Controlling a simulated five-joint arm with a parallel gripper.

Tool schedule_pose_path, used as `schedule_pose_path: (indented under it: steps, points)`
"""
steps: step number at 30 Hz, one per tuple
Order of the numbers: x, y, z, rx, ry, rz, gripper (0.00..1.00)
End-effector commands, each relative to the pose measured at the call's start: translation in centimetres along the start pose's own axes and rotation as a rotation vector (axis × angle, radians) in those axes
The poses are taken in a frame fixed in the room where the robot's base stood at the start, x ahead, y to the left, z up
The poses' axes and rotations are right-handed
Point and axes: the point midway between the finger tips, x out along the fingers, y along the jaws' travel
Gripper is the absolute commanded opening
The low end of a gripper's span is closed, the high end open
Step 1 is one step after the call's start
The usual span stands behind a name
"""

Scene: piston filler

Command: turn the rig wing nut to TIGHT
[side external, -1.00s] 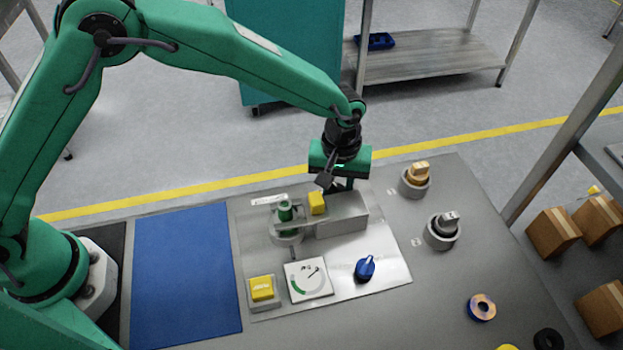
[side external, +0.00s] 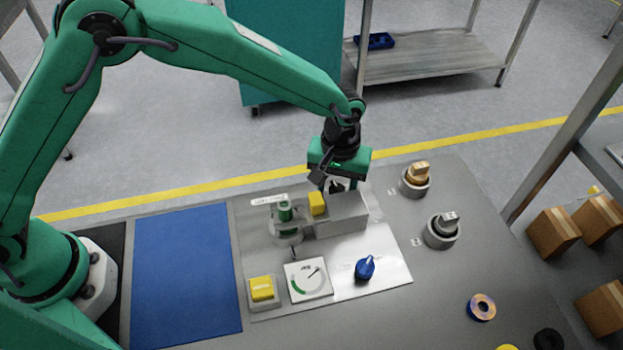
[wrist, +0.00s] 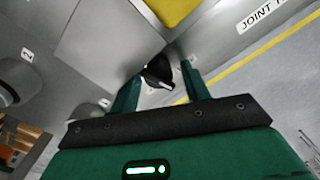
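A small black wing nut (wrist: 159,72) with a pale mark shows in the wrist view, beside the grey rig block. My gripper (wrist: 163,72) has its two green fingers on either side of the nut, with gaps visible between them and it. In the side external view my gripper (side external: 338,188) points down behind the grey block (side external: 345,213), which hides the fingertips. The nut cannot be made out clearly there. I cannot read any TIGHT mark; small white labels near the nut are partly covered.
A yellow block (side external: 317,204) and a green-topped cylinder (side external: 285,211) stand left of the gripper. A gauge (side external: 307,280), a yellow button (side external: 262,288) and a blue knob (side external: 365,267) are in front. The blue mat (side external: 185,275) is clear.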

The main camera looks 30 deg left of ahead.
Motion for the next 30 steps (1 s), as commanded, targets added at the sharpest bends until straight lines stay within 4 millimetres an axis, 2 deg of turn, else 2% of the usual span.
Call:
schedule_pose_path:
  steps: [13, 30]
  points:
    - [0.03, 0.34, 0.25, -0.060, 0.002, 0.003, 0.52]
    - [0.03, 0.18, 0.13, -0.415, 0.001, 0.002, 0.52]
